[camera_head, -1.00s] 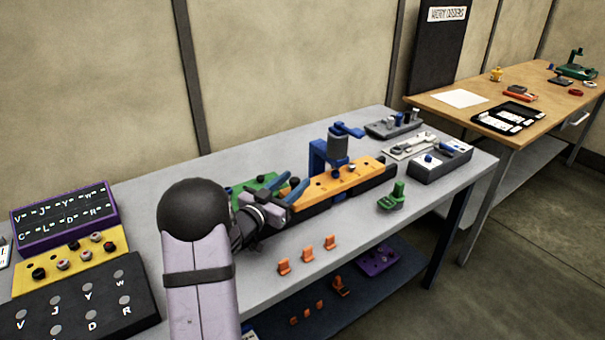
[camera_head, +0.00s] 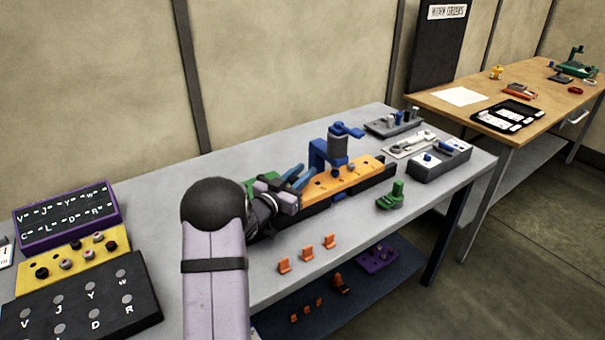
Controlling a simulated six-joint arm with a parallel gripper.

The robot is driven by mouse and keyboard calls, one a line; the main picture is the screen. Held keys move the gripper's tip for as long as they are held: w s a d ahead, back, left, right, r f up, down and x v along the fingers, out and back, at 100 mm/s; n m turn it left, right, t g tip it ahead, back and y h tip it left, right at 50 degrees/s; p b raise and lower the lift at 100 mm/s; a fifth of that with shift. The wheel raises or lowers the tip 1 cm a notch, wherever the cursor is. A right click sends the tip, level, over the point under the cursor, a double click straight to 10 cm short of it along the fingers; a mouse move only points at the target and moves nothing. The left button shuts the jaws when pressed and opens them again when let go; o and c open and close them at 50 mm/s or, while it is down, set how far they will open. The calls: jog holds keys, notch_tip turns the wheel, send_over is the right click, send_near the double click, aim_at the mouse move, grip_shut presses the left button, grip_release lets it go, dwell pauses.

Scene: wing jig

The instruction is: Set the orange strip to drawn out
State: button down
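The orange strip (camera_head: 345,180) lies lengthwise on a dark base in the middle of the grey bench, with small dark knobs or holes along its top. A blue bracket with a grey cylinder (camera_head: 337,148) stands over its back edge. My gripper (camera_head: 301,176) has blue fingers and is at the strip's left end. The fingers look close together; I cannot tell whether they touch the strip or hold anything. My wrist hides part of the strip's left end and most of a green part (camera_head: 266,177) behind it.
Three orange clips (camera_head: 307,254) lie near the bench's front edge. A green block (camera_head: 390,197) stands right of the strip. A grey box (camera_head: 440,163) and a white plate (camera_head: 410,145) are farther right. Yellow (camera_head: 70,260) and black (camera_head: 90,310) panels fill the left.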

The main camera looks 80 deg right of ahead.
jog(key=w+a, duration=1.6)
jog(key=shift+w+a+p, duration=0.2)
jog(key=shift+p, duration=0.15)
jog(key=shift+f, duration=0.15)
jog(key=c, duration=1.5)
grip_release()
jog(key=shift+w, duration=0.1)
jog(key=shift+c, duration=0.2)
jog(key=shift+o, duration=0.3)
jog(key=shift+a, duration=0.15)
notch_tip(320, 180, up, 10)
